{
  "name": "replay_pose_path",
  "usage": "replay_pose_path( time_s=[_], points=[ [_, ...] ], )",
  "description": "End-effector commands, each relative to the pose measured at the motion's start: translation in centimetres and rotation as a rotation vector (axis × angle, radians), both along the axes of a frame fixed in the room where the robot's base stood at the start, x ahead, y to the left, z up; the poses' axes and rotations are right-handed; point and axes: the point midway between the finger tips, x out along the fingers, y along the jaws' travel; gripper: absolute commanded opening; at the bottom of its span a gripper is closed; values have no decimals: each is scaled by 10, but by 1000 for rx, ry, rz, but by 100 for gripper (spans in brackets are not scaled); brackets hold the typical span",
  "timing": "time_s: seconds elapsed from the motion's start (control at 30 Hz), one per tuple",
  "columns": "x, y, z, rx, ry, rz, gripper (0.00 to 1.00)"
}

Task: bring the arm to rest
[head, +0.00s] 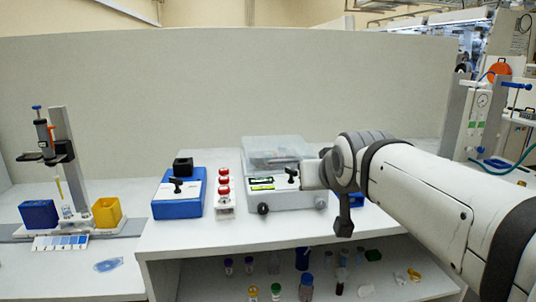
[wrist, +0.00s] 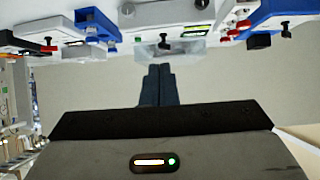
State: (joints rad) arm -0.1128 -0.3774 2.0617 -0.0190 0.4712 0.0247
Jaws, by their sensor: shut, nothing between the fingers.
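My gripper (head: 343,228) hangs from the wrist of my arm, in front of the bench devices at the right of the head view. Its dark fingers point down. In the wrist view the two fingers (wrist: 159,72) lie side by side, shut with nothing between them. That view looks upside down, with the bench devices along its top edge. My arm reaches in from the right and hides part of the bench behind it.
A grey device with a clear lid (head: 285,197) stands just left of my gripper. A syringe stand (head: 62,150) is far left. Bottles (head: 306,286) fill the shelf below. The bench front is clear.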

Motion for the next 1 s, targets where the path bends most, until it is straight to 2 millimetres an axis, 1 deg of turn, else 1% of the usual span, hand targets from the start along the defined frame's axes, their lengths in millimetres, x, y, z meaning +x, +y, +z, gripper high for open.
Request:
replay_pose_path(
  time_s=[0.03, 0.17, 0.27, 0.3, 0.37, 0.4, 0.5, 0.6, 0.73, 1.0],
  points=[
    [-8, -4, 4, -5, 46, -7, 0],
    [-38, -16, -11, -21, 203, -29, 0],
    [-72, -26, -25, -31, 350, -48, 0],
    [-86, -30, -30, -34, 408, -56, 0],
    [-107, -34, -37, -39, 492, -65, 0],
    [-121, -37, -41, -41, 543, -71, 0],
    [-151, -42, -50, -43, 648, -82, 0],
    [-172, -46, -57, -44, 720, -90, 0],
    [-184, -48, -62, -44, 763, -94, 0],
    [-185, -48, -65, -45, 766, -94, 0]
  ],
)
